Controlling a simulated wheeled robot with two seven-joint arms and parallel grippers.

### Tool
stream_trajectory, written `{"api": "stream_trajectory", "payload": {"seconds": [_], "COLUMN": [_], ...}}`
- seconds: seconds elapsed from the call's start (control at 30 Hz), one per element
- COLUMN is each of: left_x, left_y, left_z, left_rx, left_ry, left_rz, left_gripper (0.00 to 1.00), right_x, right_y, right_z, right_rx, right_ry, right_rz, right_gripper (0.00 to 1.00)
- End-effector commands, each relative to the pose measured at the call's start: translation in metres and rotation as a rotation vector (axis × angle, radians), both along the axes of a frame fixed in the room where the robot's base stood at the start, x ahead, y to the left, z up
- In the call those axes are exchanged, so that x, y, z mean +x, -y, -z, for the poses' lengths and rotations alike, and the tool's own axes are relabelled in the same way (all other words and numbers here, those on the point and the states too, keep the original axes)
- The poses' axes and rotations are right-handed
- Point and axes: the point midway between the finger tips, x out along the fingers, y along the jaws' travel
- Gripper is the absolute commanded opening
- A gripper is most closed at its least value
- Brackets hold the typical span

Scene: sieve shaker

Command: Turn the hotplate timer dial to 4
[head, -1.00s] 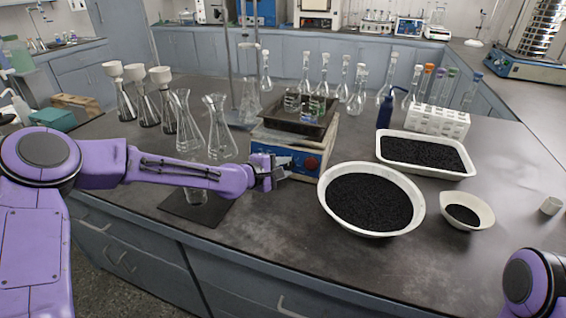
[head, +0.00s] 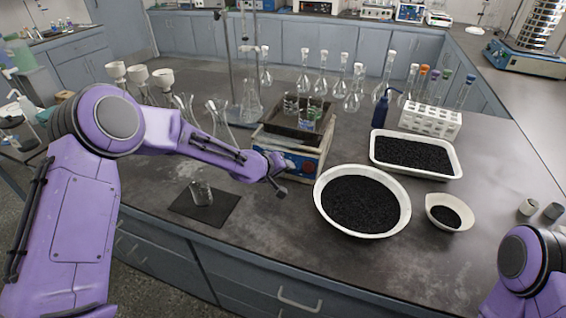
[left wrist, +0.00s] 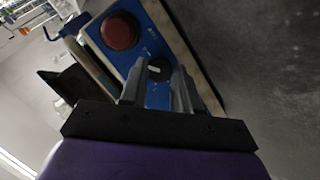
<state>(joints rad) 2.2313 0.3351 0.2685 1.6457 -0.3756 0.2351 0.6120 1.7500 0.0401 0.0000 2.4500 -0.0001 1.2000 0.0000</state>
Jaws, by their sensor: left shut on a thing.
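The hotplate (head: 318,150) stands on the bench with a blue front panel and a dark tray of small beakers on top. Its black timer dial (left wrist: 156,67), with a pale pointer mark, shows in the left wrist view between my left gripper's fingers. A larger red knob (left wrist: 121,31) sits beside it on the panel and also shows in the head view (head: 309,167). My left gripper (head: 277,176) is at the panel's left part, shut on the dial, and hides it in the head view. Dial numbers are too small to read. My right gripper is out of view.
A large white bowl of black grains (head: 319,205) stands right of the hotplate, near my gripper. A white tray (head: 459,168) and small bowl (head: 466,226) lie farther right. A dark mat (head: 180,207) with a small glass vessel lies front left. Flasks stand behind.

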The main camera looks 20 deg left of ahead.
Motion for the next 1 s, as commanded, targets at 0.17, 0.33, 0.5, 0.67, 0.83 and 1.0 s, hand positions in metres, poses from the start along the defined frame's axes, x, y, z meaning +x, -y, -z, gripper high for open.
{"api": "stream_trajectory", "payload": {"seconds": [0.17,0.33,0.5,0.67,0.83,1.0], "left_x": [0.000,0.000,0.000,0.000,0.000,-0.001], "left_y": [0.002,0.004,0.005,0.005,0.005,0.005], "left_z": [-0.004,-0.003,-0.002,-0.001,-0.001,0.000], "left_rx": [0.157,0.298,0.418,0.503,0.563,0.593], "left_ry": [0.004,0.009,0.013,0.014,0.016,0.017], "left_rz": [0.064,0.121,0.168,0.202,0.227,0.238], "left_gripper": [0.00,0.00,0.00,0.00,0.00,0.00], "right_x": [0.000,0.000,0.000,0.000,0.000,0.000], "right_y": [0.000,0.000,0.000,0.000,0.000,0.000], "right_z": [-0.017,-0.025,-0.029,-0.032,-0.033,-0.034], "right_rx": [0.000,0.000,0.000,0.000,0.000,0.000], "right_ry": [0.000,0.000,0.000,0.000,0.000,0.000], "right_rz": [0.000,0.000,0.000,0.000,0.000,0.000], "right_gripper": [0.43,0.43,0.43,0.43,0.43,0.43]}}
